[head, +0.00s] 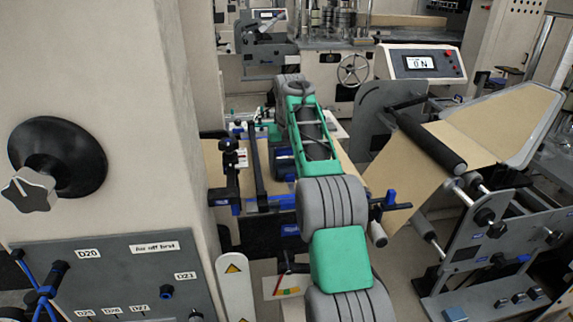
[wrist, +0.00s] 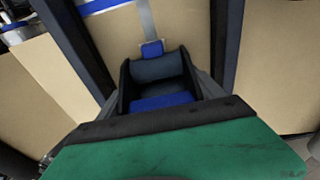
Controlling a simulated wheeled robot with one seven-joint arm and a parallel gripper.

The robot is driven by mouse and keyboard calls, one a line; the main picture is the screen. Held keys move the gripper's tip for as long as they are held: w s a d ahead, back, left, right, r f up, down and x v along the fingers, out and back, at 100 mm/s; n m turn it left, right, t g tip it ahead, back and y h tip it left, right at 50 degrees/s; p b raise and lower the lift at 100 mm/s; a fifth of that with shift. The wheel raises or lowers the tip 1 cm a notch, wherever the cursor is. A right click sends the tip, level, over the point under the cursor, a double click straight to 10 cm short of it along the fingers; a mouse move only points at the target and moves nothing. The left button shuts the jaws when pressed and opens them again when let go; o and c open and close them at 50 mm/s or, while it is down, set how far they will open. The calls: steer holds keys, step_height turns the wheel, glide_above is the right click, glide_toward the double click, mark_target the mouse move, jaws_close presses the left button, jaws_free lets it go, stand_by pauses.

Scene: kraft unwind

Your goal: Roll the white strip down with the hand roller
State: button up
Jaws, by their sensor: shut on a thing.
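In the wrist view, my gripper (wrist: 160,84) is shut on the hand roller (wrist: 157,68), which shows as a dark cylinder with blue parts between the black fingers. A narrow pale strip (wrist: 147,18), seemingly the white strip, runs over the brown paper (wrist: 180,28) from the top of the view to a small blue piece in front of the roller. I cannot tell whether the roller touches the paper or the strip. In the head view, my green and grey arm reaches over the paper table and hides most of my gripper and the strip.
Dark bars (head: 259,165) cross the paper table. A beige machine wall (head: 150,120) with a black knob stands close on the left. A paper web runs over a black roller (head: 432,143) on the right. A display (head: 420,63) reads about "0 N".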

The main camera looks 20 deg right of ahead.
mark_target(290, 172)
steer(key=shift+s+a+f+b, duration=0.15)
steer(key=shift+s+f+b, duration=0.05)
steer(key=shift+s+b, duration=0.5)
steer(key=shift+s+a+f+b, duration=0.1)
steer(key=shift+s+f+b, duration=0.05)
steer(key=shift+s+b, duration=0.5)
steer(key=shift+s+r, duration=0.15)
steer(key=shift+s, duration=0.15)
steer(key=shift+s+a+b, duration=0.2)
steer(key=shift+s+b, duration=0.45)
steer(key=shift+b, duration=0.15)
steer(key=shift+s+a+r, duration=0.1)
steer(key=shift+s+r, duration=0.05)
steer(key=shift+s, duration=0.15)
jaws_close()
steer(key=shift+s+f+b, duration=0.2)
steer(key=shift+b, duration=0.3)
steer(key=shift+s+a+f+b, duration=0.1)
steer(key=shift+s+a+b, duration=0.05)
steer(key=shift+s+b, duration=0.55)
steer(key=shift+s+a, duration=0.1)
steer(key=shift+s, duration=0.45)
steer(key=shift+s+b, duration=0.15)
steer(key=shift+b, duration=0.15)
steer(key=shift+s+a+b, duration=0.2)
steer(key=shift+s+b, duration=0.2)
steer(key=shift+s, duration=0.25)
